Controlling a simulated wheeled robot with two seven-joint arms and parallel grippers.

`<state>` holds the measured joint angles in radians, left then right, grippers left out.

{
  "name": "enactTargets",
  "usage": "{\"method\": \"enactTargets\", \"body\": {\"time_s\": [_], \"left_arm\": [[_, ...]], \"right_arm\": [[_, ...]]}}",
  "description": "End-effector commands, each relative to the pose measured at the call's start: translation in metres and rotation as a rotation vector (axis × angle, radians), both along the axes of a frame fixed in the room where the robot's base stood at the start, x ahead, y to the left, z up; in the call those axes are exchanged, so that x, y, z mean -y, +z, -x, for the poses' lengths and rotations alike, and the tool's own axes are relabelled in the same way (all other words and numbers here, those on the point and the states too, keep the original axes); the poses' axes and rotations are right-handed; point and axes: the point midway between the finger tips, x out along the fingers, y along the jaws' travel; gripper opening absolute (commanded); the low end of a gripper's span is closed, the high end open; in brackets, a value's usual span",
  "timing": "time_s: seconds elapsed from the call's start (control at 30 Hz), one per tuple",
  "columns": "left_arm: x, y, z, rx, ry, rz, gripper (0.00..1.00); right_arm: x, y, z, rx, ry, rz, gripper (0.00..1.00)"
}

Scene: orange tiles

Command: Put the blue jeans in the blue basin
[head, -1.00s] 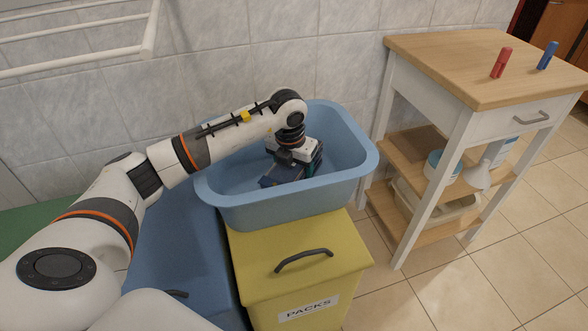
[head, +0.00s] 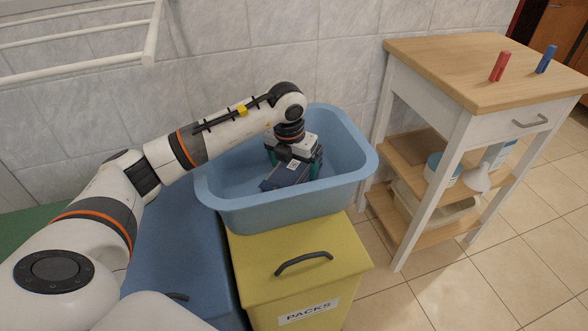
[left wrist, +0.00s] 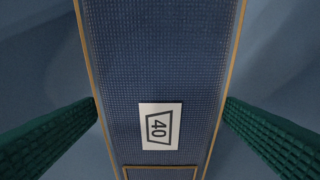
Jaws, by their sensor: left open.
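The blue basin (head: 285,213) stands on the yellow bin. The folded blue jeans (head: 281,177) lie inside it, a dark blue flat bundle partly hidden under my left gripper. My left gripper (head: 295,171) is inside the basin, pointing down, with its teal fingers apart on either side of the jeans. In the left wrist view, the jeans (left wrist: 155,60) run between the two open fingers (left wrist: 161,106), with tan stitched edges and a white tag reading 40. My right gripper is not in view.
The yellow bin (head: 250,275) is labelled PACKS, with a blue bin (head: 180,265) to its left. A wooden-topped cart (head: 440,60) stands at right, with a red peg (head: 500,67) and blue peg (head: 546,59) on top. A white rack (head: 150,40) is at upper left.

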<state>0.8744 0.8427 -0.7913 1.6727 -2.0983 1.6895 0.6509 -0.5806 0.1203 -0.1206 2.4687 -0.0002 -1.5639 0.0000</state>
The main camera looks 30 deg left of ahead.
Motion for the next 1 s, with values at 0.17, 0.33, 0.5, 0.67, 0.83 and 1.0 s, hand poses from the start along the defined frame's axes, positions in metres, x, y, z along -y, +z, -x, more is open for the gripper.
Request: {"method": "enactTargets", "body": {"time_s": [0.17,0.33,0.5,0.67,0.83,1.0], "left_arm": [[0.000,0.044,0.006,0.004,0.000,0.000,0.90],[0.001,0.074,0.011,0.002,0.001,0.000,0.90],[0.001,0.090,0.014,0.000,0.001,0.000,0.90],[0.001,0.093,0.015,0.000,0.001,0.000,0.90],[0.001,0.093,0.015,0.000,0.001,0.000,0.90],[0.001,0.092,0.015,0.000,0.001,0.000,0.90]], "right_arm": [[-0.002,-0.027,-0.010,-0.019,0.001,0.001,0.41],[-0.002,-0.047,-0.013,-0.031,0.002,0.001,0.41],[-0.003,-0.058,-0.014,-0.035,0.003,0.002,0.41],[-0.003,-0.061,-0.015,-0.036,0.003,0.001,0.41],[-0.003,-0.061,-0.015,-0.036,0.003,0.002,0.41],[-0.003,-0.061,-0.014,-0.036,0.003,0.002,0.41]]}}
